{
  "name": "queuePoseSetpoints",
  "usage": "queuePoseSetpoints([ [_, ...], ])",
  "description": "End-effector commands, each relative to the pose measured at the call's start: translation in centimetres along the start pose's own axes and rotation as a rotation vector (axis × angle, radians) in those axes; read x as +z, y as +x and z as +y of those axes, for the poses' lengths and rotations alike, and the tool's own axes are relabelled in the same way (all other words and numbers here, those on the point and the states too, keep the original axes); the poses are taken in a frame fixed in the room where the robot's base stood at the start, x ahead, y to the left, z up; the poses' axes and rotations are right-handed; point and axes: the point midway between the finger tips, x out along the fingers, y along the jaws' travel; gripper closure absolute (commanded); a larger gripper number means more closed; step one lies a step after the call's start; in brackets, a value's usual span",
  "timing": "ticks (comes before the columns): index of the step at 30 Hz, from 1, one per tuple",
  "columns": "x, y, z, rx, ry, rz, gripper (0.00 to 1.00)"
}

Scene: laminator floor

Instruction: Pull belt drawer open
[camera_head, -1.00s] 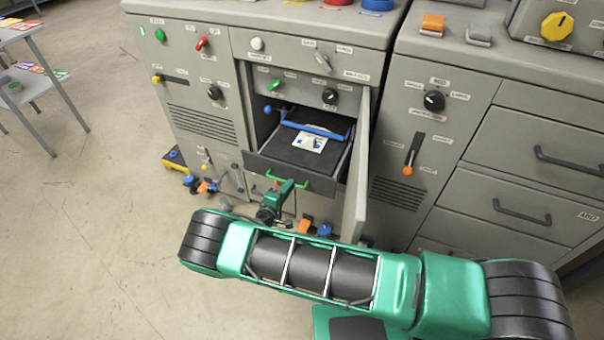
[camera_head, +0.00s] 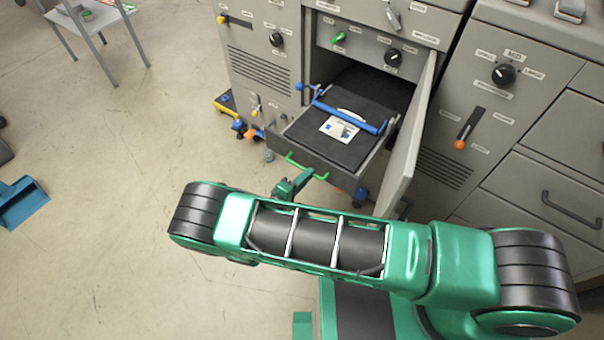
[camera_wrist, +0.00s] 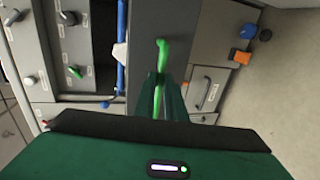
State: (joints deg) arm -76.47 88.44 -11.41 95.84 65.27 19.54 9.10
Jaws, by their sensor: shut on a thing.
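The belt drawer (camera_head: 310,148) is pulled out of the machine's open compartment, its dark belt surface facing up. A blue bar (camera_head: 347,117) crosses it, and a white card (camera_head: 339,128) with a picture lies on the belt. The green handle (camera_head: 307,168) is on the drawer's front. My gripper (camera_head: 303,178) is at the handle, partly hidden by my arm. In the wrist view my gripper (camera_wrist: 161,85) is shut on the green handle (camera_wrist: 161,55), which runs between the fingers.
A grey door (camera_head: 412,135) stands open close to the drawer's right side. A lever with an orange knob (camera_head: 459,144) is on the cabinet at right. Open floor (camera_head: 110,200) lies to the left, with a teal dustpan-like object (camera_head: 20,203) at the far left.

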Motion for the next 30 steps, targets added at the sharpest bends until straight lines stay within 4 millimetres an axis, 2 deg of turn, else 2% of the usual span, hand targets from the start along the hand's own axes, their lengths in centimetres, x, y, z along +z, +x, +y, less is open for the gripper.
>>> queuePoseSetpoints([
  [11, 0.5, 0.1, -0.4, -0.008, -0.005, -0.009, 1.00],
  [12, 0.5, 0.1, -0.4, -0.008, -0.005, -0.009, 0.85],
  [14, 0.5, 0.1, -0.4, -0.008, -0.004, -0.009, 0.71],
  [24, 0.3, -0.1, -0.1, -0.003, -0.001, -0.007, 0.71],
  [30, 0.2, -2.4, -0.1, -0.003, 0.000, -0.004, 0.71],
])
